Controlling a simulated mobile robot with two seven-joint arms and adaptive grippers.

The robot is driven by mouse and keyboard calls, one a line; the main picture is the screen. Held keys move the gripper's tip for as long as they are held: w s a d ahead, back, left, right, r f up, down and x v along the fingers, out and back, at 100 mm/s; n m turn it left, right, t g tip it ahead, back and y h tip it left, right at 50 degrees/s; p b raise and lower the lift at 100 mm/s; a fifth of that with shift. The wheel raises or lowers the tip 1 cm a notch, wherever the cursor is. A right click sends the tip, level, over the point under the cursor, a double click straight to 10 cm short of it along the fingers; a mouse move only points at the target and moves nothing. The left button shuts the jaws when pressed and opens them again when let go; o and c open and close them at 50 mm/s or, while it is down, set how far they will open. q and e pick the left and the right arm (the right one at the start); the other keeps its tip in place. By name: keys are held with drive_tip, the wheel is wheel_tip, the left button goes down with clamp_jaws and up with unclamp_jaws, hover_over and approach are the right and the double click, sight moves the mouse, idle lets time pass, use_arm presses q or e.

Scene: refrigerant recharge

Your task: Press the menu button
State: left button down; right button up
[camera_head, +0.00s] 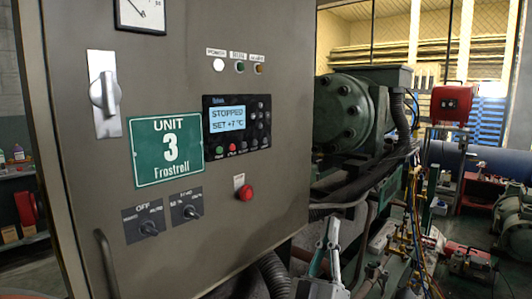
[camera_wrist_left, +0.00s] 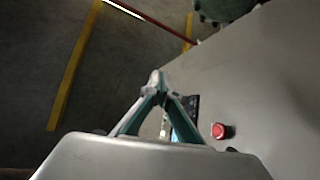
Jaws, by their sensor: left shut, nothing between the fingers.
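The black controller panel (camera_head: 237,125) is on the front of the grey cabinet in the head view. Its lit blue display (camera_head: 228,119) reads "STOPPED SET +7 °C". Several small round keys (camera_head: 257,115) sit right of the display; their labels are too small to read, so I cannot tell which is the menu button. A green key (camera_head: 219,149) and a red key (camera_head: 231,147) are below the display. My left gripper (camera_head: 332,221) is shut and empty, below and right of the panel, apart from it. Its shut fingertips show in the left wrist view (camera_wrist_left: 157,78).
A red mushroom button (camera_head: 245,192) projects from the cabinet below the panel; it also shows in the left wrist view (camera_wrist_left: 221,131). Rotary switches (camera_head: 150,228) and a lever handle (camera_head: 104,92) also project. Green machinery (camera_head: 345,112) and hoses stand right of the cabinet.

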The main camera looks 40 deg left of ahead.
sight(265, 141)
use_arm(q)
drive_tip(key=w+a+r+n+g+y, duration=0.1)
drive_tip(key=a+r+n+g+y, duration=0.2)
drive_tip(key=r+n, duration=0.4)
drive_tip(key=w+a+r+n+g+y+p, duration=0.1)
drive_tip(key=a+r+n+g+y, duration=0.3)
drive_tip(key=r+n+g+y, duration=0.2)
wheel_tip(265, 141, up, 2)
drive_tip(key=shift+w+a+r+n+g+y, duration=0.3)
drive_tip(key=shift+n+y, duration=0.1)
drive_tip(key=shift+n, duration=0.5)
drive_tip(key=shift+a, duration=0.1)
drive_tip(key=a+b, duration=0.2)
drive_tip(key=a, duration=0.6)
drive_tip(key=shift+w+a, duration=0.3)
